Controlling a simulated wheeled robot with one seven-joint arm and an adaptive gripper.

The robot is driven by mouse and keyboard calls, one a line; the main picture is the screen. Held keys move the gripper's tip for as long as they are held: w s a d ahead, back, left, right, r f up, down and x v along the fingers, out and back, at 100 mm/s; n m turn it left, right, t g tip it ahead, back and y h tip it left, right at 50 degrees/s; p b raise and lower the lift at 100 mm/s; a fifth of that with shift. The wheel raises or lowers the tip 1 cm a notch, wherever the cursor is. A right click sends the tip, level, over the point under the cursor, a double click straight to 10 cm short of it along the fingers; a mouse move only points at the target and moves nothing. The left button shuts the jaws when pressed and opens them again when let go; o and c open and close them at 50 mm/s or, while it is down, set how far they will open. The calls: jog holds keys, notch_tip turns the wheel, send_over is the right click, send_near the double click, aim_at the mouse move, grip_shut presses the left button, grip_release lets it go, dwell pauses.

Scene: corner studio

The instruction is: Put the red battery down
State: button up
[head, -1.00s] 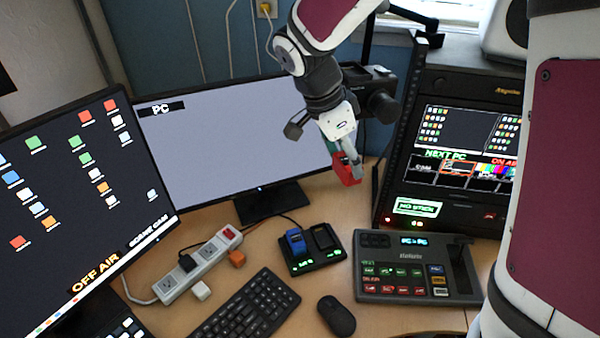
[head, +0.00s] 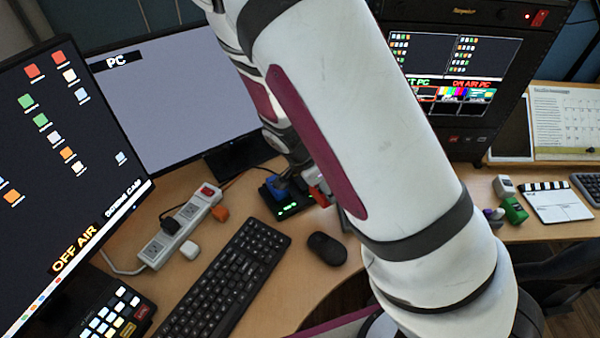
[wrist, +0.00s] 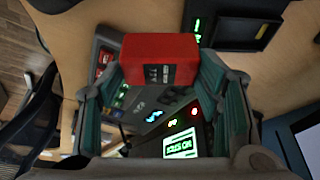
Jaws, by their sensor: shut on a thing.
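My gripper (wrist: 162,80) is shut on the red battery (wrist: 160,58), with a finger on each side of it. In the head view the red battery (head: 318,196) shows only partly behind my arm, close to the right side of the black charger (head: 293,207). A blue battery (head: 278,187) stands in the charger's left slot. My arm hides the charger's right slot in the head view. In the wrist view a dark unit with a green light, apparently the charger (wrist: 235,30), lies beyond the battery. I cannot tell whether the battery touches anything below.
A mouse (head: 327,249), a keyboard (head: 228,285) and a power strip (head: 181,232) lie near the charger. The switcher panel (wrist: 108,50) is below the battery in the wrist view. A green battery (head: 514,210) and a clapperboard (head: 555,203) lie at right.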

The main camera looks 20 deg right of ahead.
jog(key=w, duration=0.3)
jog(key=w+a, duration=0.1)
jog(key=w, duration=0.3)
jog(key=w+f, duration=0.1)
jog(key=w, duration=0.3)
jog(key=shift+a, duration=0.4)
jog(key=shift+f, duration=1.75)
jog(key=shift+f, duration=0.1)
jog(key=o, duration=1.3)
